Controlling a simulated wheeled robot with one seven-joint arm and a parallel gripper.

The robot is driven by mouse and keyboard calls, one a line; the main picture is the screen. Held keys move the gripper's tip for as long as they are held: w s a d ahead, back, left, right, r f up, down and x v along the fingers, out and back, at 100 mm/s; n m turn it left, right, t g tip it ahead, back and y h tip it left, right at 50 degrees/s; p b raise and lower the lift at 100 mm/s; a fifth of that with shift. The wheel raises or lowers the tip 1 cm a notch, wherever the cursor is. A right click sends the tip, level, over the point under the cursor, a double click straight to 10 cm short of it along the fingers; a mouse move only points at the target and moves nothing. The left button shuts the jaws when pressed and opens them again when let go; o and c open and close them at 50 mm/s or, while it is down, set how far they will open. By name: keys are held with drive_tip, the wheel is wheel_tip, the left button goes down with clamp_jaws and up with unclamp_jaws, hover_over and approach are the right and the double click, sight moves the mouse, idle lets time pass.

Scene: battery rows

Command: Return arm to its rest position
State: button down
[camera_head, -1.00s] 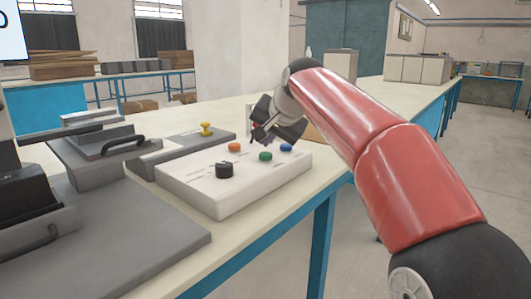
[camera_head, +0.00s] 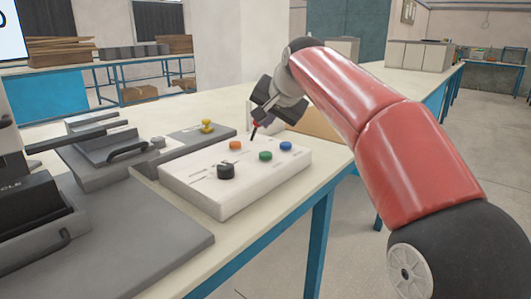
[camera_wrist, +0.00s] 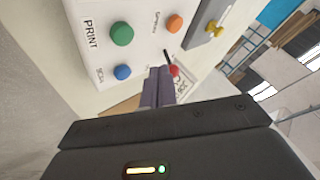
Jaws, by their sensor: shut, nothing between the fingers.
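My gripper (camera_head: 254,130) is above the back edge of a white control box (camera_head: 240,196) on the bench. In the wrist view the fingers of my gripper (camera_wrist: 158,86) are together with nothing between them. The box carries an orange button (camera_head: 235,145), a green button (camera_head: 265,156), a blue button (camera_head: 286,146) and a black knob (camera_head: 226,171). The wrist view also shows a red button (camera_wrist: 174,71) near the fingertips; whether they touch it I cannot tell. My red arm reaches in from the right.
A grey device with a black handle (camera_head: 128,150) and a yellow knob (camera_head: 207,126) stand left of the box. A grey plate (camera_head: 150,240) lies in front. The bench top (camera_head: 310,210) is bare along its front edge. Open floor lies at the right.

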drive_tip(key=shift+s, duration=0.1)
drive_tip(key=s+d+f+n+g+h, duration=0.1)
drive_tip(key=s+d+f, duration=0.5)
drive_tip(key=s, duration=0.5)
drive_tip(key=s+d+f+n+h, duration=0.1)
drive_tip(key=s+d+f+h, duration=0.1)
drive_tip(key=s+d+f, duration=0.3)
drive_tip(key=s+d+f+n+g+h, duration=0.1)
drive_tip(key=s+d+f, duration=0.5)
drive_tip(key=s+f, duration=0.6)
drive_tip(key=s, duration=0.6)
drive_tip(key=shift+d+f+g, duration=0.3)
drive_tip(key=shift+f, duration=0.05)
